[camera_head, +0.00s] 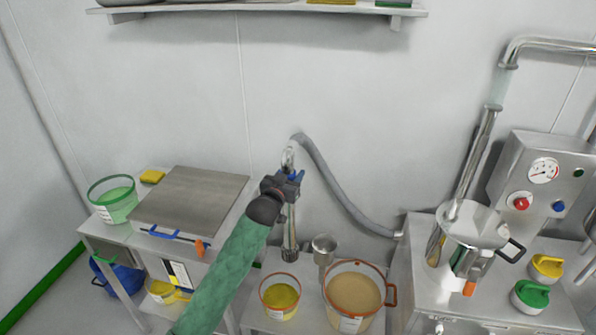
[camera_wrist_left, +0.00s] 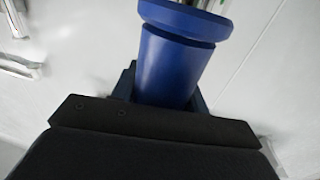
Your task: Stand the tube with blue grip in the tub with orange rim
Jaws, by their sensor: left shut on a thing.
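The tube with blue grip hangs in my left gripper (camera_head: 288,180); its metal lower part (camera_head: 290,225) points down, nearly upright. The blue grip (camera_wrist_left: 168,68) fills the space between the jaws in the left wrist view. The larger tub with orange rim (camera_head: 391,294) holds beige powder and has an orange handle. A smaller tub with an orange-red rim (camera_head: 264,300) holds yellow material to its left. The tube's dark lower end is above and behind the smaller tub in the picture, apart from both tubs. My right gripper is not in view.
A grey hose (camera_head: 345,195) runs along the wall from near the tube's top to the right-hand machine (camera_head: 540,180). A metal cup (camera_head: 325,245) stands behind the tubs. A bench with a green-rimmed tub (camera_head: 113,205) is left; a shelf (camera_head: 260,8) is above.

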